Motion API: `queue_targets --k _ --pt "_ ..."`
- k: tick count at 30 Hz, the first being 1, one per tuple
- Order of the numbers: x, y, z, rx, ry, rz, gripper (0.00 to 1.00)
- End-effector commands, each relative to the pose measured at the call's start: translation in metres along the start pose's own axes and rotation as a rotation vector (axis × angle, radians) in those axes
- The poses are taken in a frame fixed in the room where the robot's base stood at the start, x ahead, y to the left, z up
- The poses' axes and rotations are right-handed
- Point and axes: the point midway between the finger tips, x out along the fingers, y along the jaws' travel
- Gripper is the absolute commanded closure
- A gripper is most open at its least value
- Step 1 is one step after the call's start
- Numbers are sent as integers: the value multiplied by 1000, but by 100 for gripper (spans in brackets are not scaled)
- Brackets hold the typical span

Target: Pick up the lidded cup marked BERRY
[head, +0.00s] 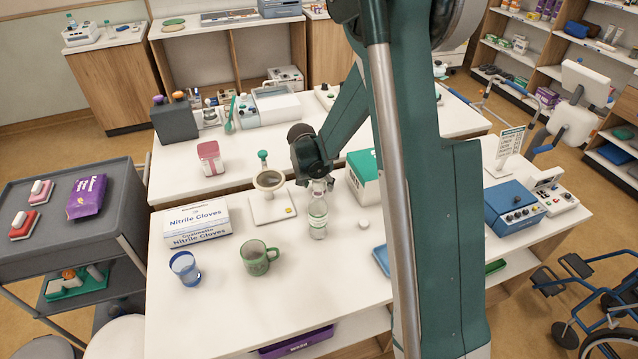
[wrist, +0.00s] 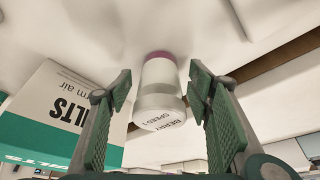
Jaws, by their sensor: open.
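The lidded cup marked BERRY (wrist: 160,95) shows in the wrist view as a pale cup with a mauve band at one end and dark lettering. It lies between the two green, ridged fingers of my gripper (wrist: 160,77), with gaps on both sides. My gripper is open and holds nothing. In the head view my gripper (head: 318,185) is low over the middle of the table, behind a clear bottle with a pale label (head: 318,219). I cannot make out the BERRY cup in the head view, where the gripper and arm cover that area.
A white and green box (head: 362,180) stands close on the right; it also shows in the wrist view (wrist: 52,110). A green mug (head: 254,261), a blue-rimmed cup (head: 185,268) and a glove box (head: 197,222) stand to the left. The front table edge is mostly clear.

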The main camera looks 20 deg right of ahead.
Motion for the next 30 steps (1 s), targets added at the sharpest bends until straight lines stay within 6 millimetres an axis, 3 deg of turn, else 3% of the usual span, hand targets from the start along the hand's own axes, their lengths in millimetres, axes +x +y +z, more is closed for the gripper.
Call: queue_targets --k 20,28,30 --pt "6 0 0 0 0 0 49" --pt "6 0 0 0 0 0 81" --pt "6 0 0 0 0 0 83"
